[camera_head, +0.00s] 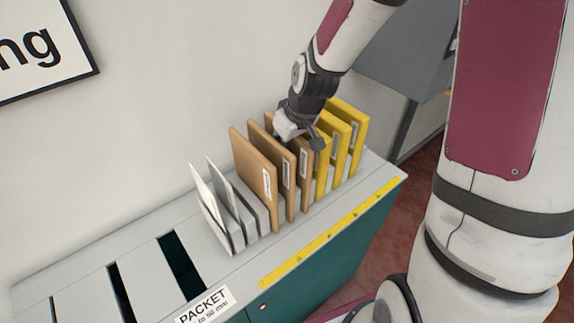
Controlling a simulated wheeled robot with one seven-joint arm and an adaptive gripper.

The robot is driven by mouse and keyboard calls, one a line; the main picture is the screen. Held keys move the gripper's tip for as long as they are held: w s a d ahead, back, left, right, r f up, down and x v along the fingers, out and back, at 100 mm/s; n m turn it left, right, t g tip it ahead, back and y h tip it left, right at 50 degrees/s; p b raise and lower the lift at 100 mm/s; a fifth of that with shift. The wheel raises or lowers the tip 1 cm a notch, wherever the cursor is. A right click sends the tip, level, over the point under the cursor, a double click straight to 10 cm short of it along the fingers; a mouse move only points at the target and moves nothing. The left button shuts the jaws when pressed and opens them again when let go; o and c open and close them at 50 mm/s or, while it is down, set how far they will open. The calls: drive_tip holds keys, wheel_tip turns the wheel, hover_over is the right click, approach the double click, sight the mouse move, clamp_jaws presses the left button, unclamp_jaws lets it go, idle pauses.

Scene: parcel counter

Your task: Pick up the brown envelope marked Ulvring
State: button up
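Three brown envelopes stand upright in a row in the head view: the left one (255,172), the middle one (283,180) and the right one (306,180). Each has a small white label on its edge, too small to read, so I cannot tell which is marked Ulvring. My gripper (300,142) points down at the top of the right brown envelope, with one dark finger showing on its right side near the first yellow one. The other finger is mostly hidden. I cannot tell whether the gripper touches or grips the envelope.
Several yellow envelopes (341,150) stand close on the right. Two thin white envelopes (203,190) lean in slots on the left. The grey counter (135,290) has dark open slots at left and a yellow strip (330,235) along its front edge. A wall is behind.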

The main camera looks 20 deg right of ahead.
drive_tip(key=shift+f, duration=0.1)
idle(0.4)
clamp_jaws()
